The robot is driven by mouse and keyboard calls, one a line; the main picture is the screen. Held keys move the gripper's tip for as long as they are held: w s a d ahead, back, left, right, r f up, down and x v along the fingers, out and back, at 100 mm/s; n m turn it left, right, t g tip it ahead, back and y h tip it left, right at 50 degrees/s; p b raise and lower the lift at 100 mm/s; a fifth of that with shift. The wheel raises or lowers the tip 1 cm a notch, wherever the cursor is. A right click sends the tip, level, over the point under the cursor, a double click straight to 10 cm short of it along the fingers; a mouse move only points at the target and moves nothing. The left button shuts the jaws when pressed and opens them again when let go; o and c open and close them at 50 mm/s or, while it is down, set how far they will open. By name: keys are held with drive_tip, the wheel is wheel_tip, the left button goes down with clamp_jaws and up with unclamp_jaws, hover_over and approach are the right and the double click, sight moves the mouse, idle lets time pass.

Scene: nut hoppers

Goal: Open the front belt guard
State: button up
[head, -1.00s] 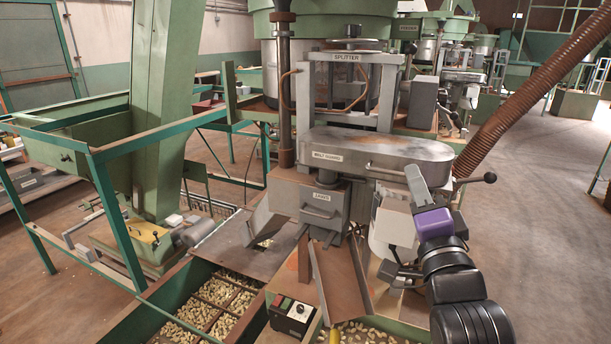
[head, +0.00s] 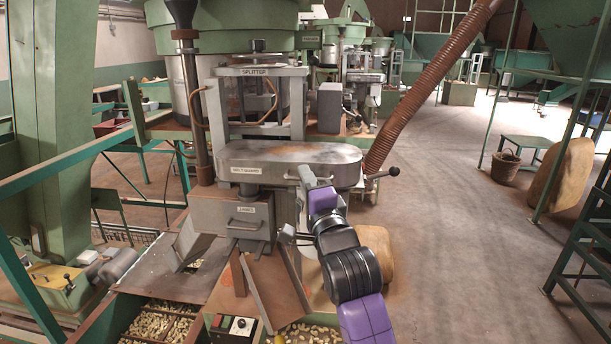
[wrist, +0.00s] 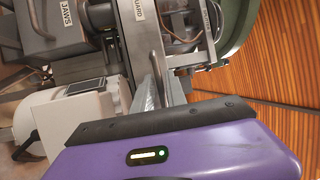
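The belt guard (head: 310,153) is a long grey rounded cover with rusty dust on top, below the splitter frame in the head view. It looks closed. A bar handle shows on its front, partly behind my gripper (head: 307,175). My gripper is at the guard's front face, right of its label.
The grey jaws box (head: 230,215) with its own handle hangs below the guard, above a metal chute (head: 272,290). The floor to the right is largely open.

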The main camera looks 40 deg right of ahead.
drive_tip(key=shift+w+d, duration=0.1)
drive_tip(key=shift+w, duration=0.05)
drive_tip(key=shift+c, duration=0.5)
clamp_jaws()
idle(0.9)
